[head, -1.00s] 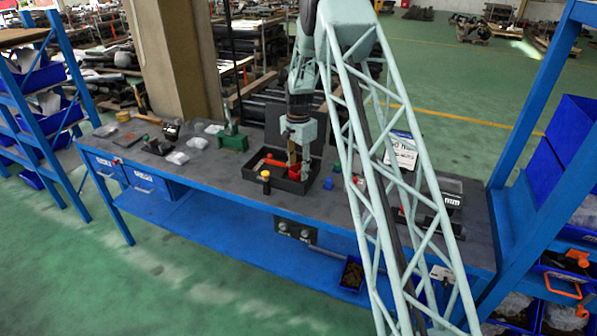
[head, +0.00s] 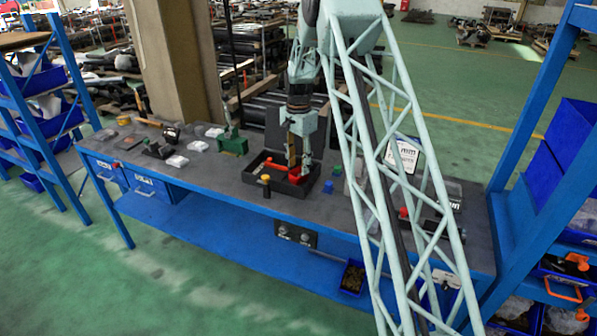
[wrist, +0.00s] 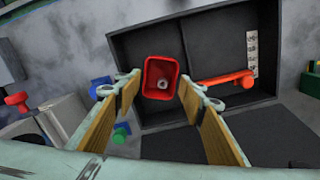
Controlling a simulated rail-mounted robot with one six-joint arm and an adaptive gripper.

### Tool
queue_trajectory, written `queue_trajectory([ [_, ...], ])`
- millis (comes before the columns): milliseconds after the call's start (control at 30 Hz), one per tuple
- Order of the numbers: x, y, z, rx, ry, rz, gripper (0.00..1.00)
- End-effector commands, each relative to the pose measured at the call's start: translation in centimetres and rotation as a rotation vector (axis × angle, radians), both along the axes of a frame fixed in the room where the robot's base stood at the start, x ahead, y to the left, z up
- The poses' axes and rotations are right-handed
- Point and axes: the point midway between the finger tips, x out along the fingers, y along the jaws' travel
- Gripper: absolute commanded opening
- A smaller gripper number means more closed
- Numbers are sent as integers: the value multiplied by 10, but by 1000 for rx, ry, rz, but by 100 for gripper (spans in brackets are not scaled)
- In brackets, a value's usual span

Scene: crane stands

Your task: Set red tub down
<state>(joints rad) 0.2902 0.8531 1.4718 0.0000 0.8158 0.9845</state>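The red tub (head: 297,177) is inside the black tray (head: 284,188), at its right end in the head view. In the wrist view the tub (wrist: 161,78) is seen from above, with a small grey nut-like piece inside. It sits in the compartment left of a divider. My gripper (head: 298,167) points down over it. In the wrist view its wood-coloured finger pads stand apart on either side of the tub, with gaps showing, so it looks open. Whether the tub's base rests fully on the tray floor is hard to see.
A red-handled tool (wrist: 225,77) lies in the other compartment. A green vise (head: 232,142) stands behind left. Bench (head: 215,180) is clear at front left.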

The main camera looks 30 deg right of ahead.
Motion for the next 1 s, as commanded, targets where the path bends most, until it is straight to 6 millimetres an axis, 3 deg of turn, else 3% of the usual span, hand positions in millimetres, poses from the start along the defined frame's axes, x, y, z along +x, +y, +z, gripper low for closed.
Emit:
queue_trajectory([
  [200, 0, 0, 34, -1, -1, 0, 37],
  [500, 0, 0, 65, 0, 0, 0, 37],
  [1000, 0, 0, 72, 0, 1, 0, 37],
])
